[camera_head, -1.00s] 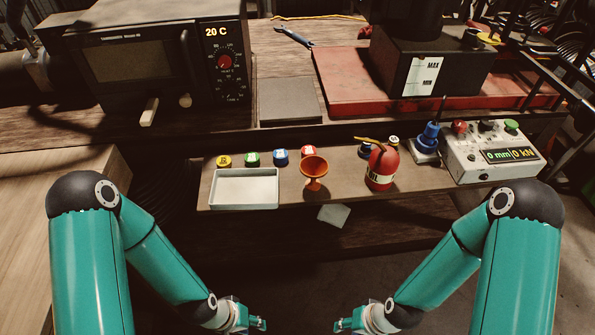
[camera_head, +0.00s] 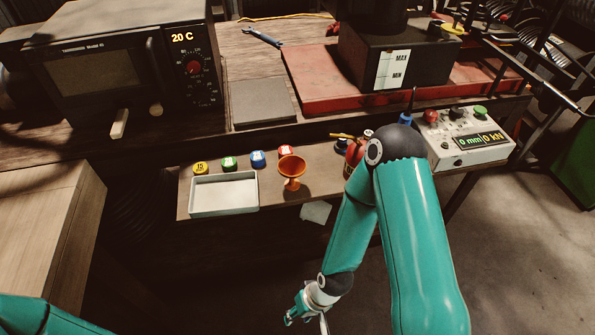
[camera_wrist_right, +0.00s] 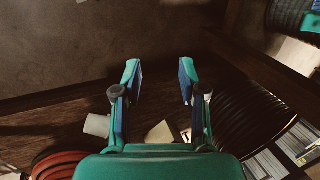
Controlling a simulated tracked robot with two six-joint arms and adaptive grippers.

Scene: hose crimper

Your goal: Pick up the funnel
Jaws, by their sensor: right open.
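The orange funnel (camera_head: 292,168) stands on the narrow front shelf, wide mouth up, just right of the white tray in the head view. My right gripper (camera_head: 305,316) is low in front of the shelf, well below and apart from the funnel. In the right wrist view my right gripper (camera_wrist_right: 158,84) has its two fingers spread with nothing between them. The funnel is not clear in that view. Of my left arm only a teal link shows at the lower left of the head view; its gripper is out of sight.
The white tray (camera_head: 224,193) and several coloured caps (camera_head: 229,163) are left of the funnel. A red extinguisher-like bottle (camera_head: 353,152), partly hidden by my right arm, is to its right. The control box (camera_head: 462,136) stands farther right. An oven (camera_head: 115,65) is behind.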

